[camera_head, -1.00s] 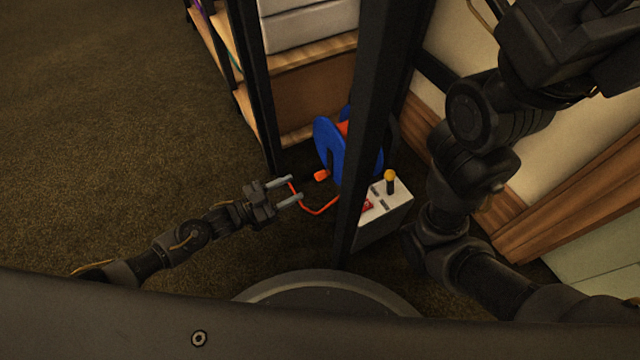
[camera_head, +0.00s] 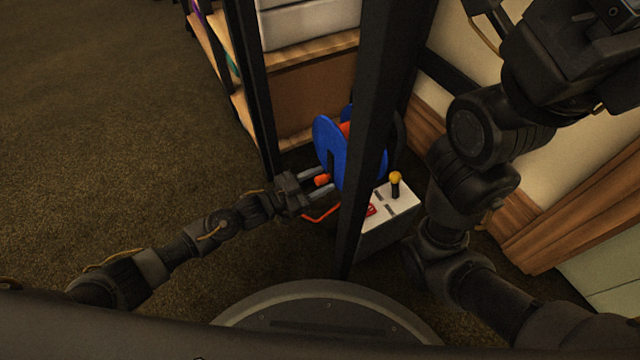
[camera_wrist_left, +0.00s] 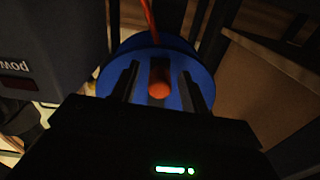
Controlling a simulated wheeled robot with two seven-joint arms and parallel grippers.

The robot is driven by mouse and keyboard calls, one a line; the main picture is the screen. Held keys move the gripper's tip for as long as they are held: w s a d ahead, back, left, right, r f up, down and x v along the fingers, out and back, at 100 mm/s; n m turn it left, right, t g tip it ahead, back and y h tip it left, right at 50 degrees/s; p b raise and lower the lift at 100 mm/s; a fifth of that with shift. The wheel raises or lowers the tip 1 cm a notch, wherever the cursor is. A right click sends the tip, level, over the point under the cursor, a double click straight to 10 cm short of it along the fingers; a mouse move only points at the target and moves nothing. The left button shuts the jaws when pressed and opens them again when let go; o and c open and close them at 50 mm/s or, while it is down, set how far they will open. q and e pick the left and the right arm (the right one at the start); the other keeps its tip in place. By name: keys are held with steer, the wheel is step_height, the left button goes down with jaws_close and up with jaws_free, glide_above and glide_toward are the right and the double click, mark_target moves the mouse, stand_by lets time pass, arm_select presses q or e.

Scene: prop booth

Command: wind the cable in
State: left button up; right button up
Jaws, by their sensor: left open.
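A blue cable reel (camera_head: 327,143) with an orange crank knob (camera_head: 321,180) stands low beside a dark post that hides part of it. In the left wrist view the reel's blue disc (camera_wrist_left: 128,52) faces me, with the round orange knob (camera_wrist_left: 160,84) at its middle. My left gripper (camera_head: 321,181) is open, its two fingers on either side of the knob, with gaps visible in the wrist view. The orange cable (camera_head: 320,217) loops below the gripper and also runs up from the reel in the wrist view (camera_wrist_left: 150,20). My right gripper is out of view; its arm fills the right side.
A dark upright post (camera_head: 366,130) stands in front of the reel. A grey-white box (camera_head: 393,215) with a yellow-topped lever (camera_head: 396,178) is right of it. Wooden shelves (camera_head: 305,55) with pale boxes stand behind. Carpet (camera_head: 110,130) on the left is clear.

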mark_target(324, 163)
arm_select(q)
steer(key=shift+w+d, duration=0.1)
steer(key=shift+d, duration=0.1)
jaws_close()
steer(key=shift+w+a+m, duration=0.1)
steer(key=shift+m, duration=0.2)
steer(key=shift+w+a+m+p, duration=0.2)
steer(key=shift+w+m+p, duration=0.1)
steer(key=shift+m+p, duration=0.15)
steer(key=shift+w+a+r+m+p, duration=0.1)
steer(key=shift+w+a+m+p, duration=0.15)
steer(key=shift+m, duration=0.35)
steer(key=shift+w+a+r+m+p, duration=0.1)
steer(key=shift+w+m, duration=0.2)
steer(key=shift+m, duration=0.25)
steer(key=shift+w+a+r+m+p, duration=0.15)
steer(key=shift+w+a+m+p, duration=0.2)
steer(key=shift+m, duration=0.5)
steer(key=shift+w+a+r+m+p, duration=0.15)
steer(key=shift+w+m, duration=0.25)
steer(key=shift+m, duration=0.45)
